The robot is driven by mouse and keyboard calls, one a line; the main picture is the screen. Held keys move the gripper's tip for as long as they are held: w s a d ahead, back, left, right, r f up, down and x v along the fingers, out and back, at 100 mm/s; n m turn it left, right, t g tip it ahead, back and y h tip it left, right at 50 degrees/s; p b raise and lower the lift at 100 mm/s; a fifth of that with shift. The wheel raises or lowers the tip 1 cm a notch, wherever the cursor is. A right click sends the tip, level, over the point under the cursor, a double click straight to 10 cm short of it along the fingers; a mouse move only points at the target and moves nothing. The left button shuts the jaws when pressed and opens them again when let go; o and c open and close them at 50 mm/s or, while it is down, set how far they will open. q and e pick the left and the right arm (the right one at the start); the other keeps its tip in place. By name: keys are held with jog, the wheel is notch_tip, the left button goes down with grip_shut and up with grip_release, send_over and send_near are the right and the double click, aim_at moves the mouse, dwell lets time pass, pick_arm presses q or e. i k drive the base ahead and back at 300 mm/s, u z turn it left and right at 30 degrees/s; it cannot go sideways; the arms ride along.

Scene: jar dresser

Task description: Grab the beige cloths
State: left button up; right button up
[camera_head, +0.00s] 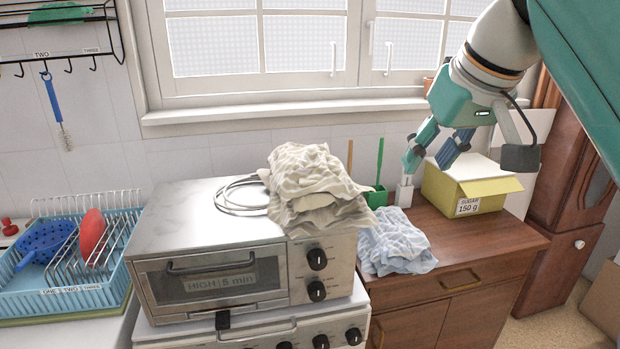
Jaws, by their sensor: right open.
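Beige cloths (314,186) lie in a crumpled heap on the top right of a metal toaster oven (180,212), partly hanging over its front edge. How many cloths are in the heap I cannot tell. A pale blue-white crumpled cloth (396,247) lies lower, on the wooden dresser to the right of the oven. My right gripper (424,168) comes in from the upper right. It is open and empty, pointing down above the back of the dresser, to the right of the beige cloths and apart from them. My left gripper is not in view.
A yellow sugar box (466,190) stands on the dresser (490,246), beside my right gripper. A green holder (376,197) with upright sticks stands between gripper and cloths. A coiled cable (235,198) lies on the oven. A blue dish rack (62,300) is at left.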

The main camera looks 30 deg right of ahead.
aim_at(313, 192)
jog(key=i, duration=0.85)
